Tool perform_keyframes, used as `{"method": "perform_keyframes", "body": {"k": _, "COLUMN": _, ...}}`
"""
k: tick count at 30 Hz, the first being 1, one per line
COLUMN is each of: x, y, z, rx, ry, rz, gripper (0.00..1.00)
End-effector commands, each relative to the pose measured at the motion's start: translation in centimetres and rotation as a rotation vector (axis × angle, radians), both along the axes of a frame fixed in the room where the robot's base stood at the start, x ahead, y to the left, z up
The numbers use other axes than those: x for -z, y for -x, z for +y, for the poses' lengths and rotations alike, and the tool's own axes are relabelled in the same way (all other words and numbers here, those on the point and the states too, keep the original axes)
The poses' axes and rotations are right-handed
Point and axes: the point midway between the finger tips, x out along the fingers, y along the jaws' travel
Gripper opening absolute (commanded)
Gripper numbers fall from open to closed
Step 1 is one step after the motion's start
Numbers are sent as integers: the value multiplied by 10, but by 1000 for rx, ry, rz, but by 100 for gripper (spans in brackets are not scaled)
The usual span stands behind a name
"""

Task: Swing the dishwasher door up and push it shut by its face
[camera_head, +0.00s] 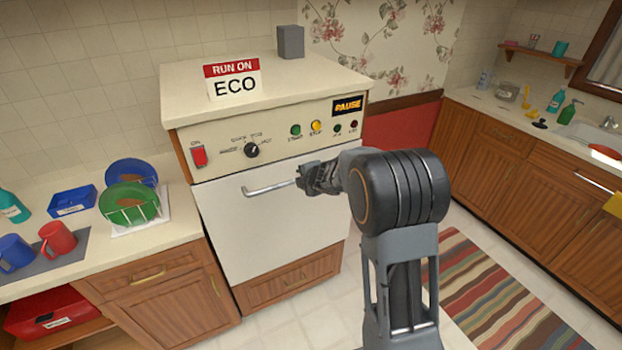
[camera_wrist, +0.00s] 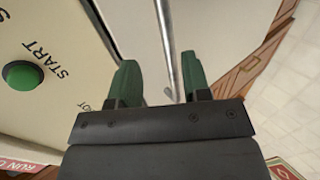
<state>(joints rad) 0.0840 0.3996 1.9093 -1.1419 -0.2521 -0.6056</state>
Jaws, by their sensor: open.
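The dishwasher door (camera_head: 275,235) is a plain white panel in the front of the cream dishwasher. It stands upright, flush or nearly flush below the control panel (camera_head: 265,141). Its metal bar handle (camera_head: 267,188) runs across the top of the door. My gripper (camera_head: 318,178) is at the right part of the handle, in front of the door's upper edge. In the wrist view, my green-padded fingers (camera_wrist: 162,77) are apart, and the handle bar (camera_wrist: 163,45) runs between them. Whether they touch the handle or the door (camera_wrist: 208,35) is unclear. My arm hides the door's upper right.
A counter with a dish rack (camera_head: 140,225), mugs (camera_head: 57,239) and a blue tray (camera_head: 73,200) adjoins on the left. A wooden drawer (camera_head: 290,284) is under the door. A striped rug (camera_head: 490,295) lies on the floor at right. An ECO sign (camera_head: 233,82) stands on top.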

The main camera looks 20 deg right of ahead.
Motion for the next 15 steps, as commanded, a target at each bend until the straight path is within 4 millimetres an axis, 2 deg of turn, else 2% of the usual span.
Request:
{"method": "perform_keyframes", "body": {"k": 1, "x": -8, "y": 8, "z": -2, "rx": 1, "ry": -1, "rz": -2, "gripper": 44}}
{"method": "perform_keyframes", "body": {"k": 6, "x": -21, "y": 27, "z": -6, "rx": 1, "ry": 0, "rz": -1, "gripper": 44}}
{"method": "perform_keyframes", "body": {"k": 15, "x": -29, "y": 40, "z": -8, "rx": 1, "ry": -1, "rz": 0, "gripper": 44}}
